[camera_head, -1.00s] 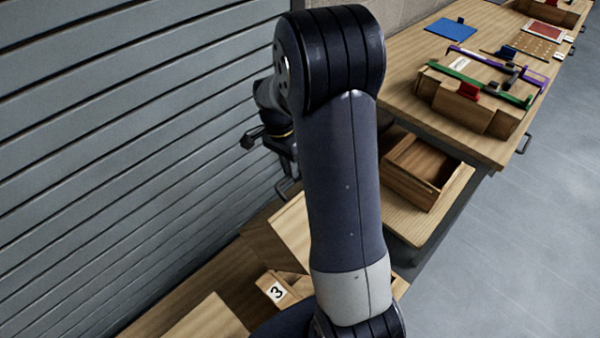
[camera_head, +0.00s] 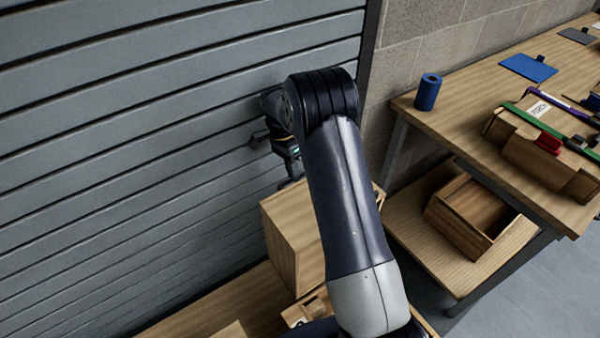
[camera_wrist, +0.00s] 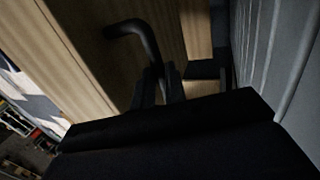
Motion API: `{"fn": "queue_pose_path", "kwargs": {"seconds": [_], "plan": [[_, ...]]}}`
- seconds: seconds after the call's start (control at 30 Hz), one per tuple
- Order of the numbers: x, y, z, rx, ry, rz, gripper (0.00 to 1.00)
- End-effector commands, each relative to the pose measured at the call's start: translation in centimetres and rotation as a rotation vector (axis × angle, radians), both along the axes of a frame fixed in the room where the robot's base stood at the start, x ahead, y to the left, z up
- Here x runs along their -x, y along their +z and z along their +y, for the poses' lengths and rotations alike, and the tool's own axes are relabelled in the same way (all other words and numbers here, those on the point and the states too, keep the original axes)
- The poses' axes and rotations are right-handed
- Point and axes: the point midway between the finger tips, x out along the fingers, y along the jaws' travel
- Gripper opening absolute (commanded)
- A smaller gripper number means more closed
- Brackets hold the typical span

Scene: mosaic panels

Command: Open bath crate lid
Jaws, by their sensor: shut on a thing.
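A pale wooden panel (camera_head: 290,245), which looks like the crate lid, stands steeply tilted in front of the grey shutter. My gripper (camera_head: 291,172) is at its upper edge, partly behind my own arm. In the wrist view, my gripper (camera_wrist: 160,88) is shut on a black bent handle (camera_wrist: 140,32) fixed to the wooden panel (camera_wrist: 90,50). The crate body below is mostly hidden by my arm. I cannot read a bath label on it.
The grey slatted shutter (camera_head: 150,150) is close behind the gripper. At the right stands a table (camera_head: 470,110) with a blue cylinder (camera_head: 428,92), a blue sheet (camera_head: 528,67) and a labelled wooden block (camera_head: 535,150). An open wooden box (camera_head: 470,215) sits on its lower shelf.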

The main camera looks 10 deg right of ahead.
Motion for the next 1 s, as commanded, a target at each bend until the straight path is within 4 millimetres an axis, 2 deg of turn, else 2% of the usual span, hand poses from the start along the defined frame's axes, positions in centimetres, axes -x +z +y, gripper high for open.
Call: {"fn": "queue_pose_path", "kwargs": {"seconds": [0.03,0.53,0.57,0.8,1.0], "plan": [[0.21,-0.84,0.1,0.0,-0.001,0.016,0.0],[-0.12,-1.08,0.25,0.0,-0.001,0.018,0.0],[-0.12,-1.08,0.25,0.0,-0.001,0.018,0.14],[-0.31,-0.82,0.25,0.0,0.0,0.011,0.34],[-0.41,-0.68,0.26,0.0,0.0,0.006,0.34]]}}
